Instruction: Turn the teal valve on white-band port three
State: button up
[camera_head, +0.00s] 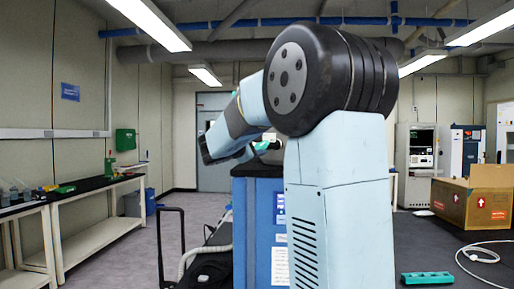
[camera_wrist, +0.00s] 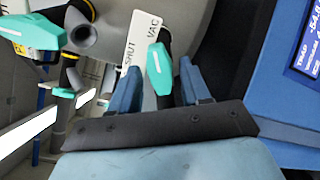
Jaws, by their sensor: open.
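In the wrist view, my gripper (camera_wrist: 161,68) is open, with one blue finger on each side of a teal valve handle (camera_wrist: 158,70). I cannot tell whether the fingers touch it. A white tag (camera_wrist: 141,40) reading "SHUT" and "VAC" lies beside this handle. A second teal handle (camera_wrist: 30,32) is at the upper left, by a port with yellow banding, and a third teal handle (camera_wrist: 84,98) is below it. No white band shows clearly. In the head view, my arm hides most of the ports above the blue freeze dryer (camera_head: 260,195).
In the wrist view, a blue panel with a lit display (camera_wrist: 306,45) stands close on the right. In the head view, a cardboard box (camera_head: 470,205), a white cable (camera_head: 482,255) and a green block (camera_head: 427,277) are on the dark right-hand surface. A bench (camera_head: 95,190) stands at left.

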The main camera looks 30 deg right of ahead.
jog(key=shift+w+d, duration=0.15)
jog(key=shift+d, duration=0.2)
grip_shut()
dwell(0.3)
